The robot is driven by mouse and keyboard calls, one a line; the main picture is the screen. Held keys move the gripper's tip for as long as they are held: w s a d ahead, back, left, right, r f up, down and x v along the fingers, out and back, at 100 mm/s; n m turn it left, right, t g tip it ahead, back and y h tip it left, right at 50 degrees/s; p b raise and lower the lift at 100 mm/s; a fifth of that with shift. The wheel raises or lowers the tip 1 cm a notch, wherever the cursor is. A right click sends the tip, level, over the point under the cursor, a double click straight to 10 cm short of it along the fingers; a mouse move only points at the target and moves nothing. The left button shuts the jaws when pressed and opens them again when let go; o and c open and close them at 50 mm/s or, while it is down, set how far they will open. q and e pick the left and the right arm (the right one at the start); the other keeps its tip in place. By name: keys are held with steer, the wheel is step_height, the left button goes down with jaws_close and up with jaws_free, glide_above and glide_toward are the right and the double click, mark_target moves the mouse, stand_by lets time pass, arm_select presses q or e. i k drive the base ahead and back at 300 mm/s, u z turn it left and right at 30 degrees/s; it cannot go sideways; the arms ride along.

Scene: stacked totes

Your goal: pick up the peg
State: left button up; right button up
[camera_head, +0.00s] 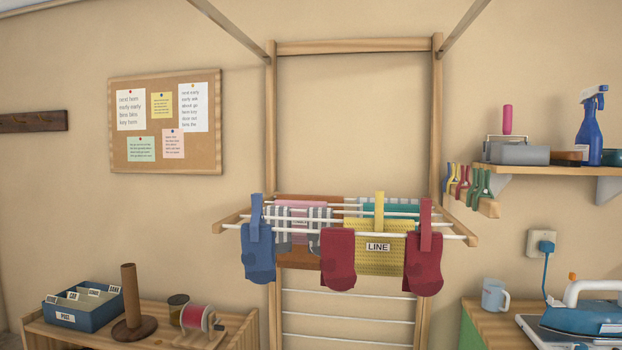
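Several clothes pegs show. A blue peg (256,217) is on the front rail of the drying rack (454,238), over a blue sock (258,262). A yellow peg (379,211) is over a yellow cloth (395,262) labelled "LINE". A red peg (426,224) is over a dark red sock (424,268). More pegs in several colours, including a green peg (482,184), hang at the left end of the wall shelf. I cannot tell which peg is meant. Neither of my grippers is in view.
A second dark red sock (338,262) hangs on the rack. A bench at lower left holds a card box (75,312), a wooden post (130,290) and a spool (194,317). At lower right are a mug (494,296) and a corded iron (585,318). A spray bottle (589,135) stands on the shelf.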

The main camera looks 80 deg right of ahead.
mark_target(464, 176)
steer(key=k, duration=0.95)
steer(key=z, duration=0.35)
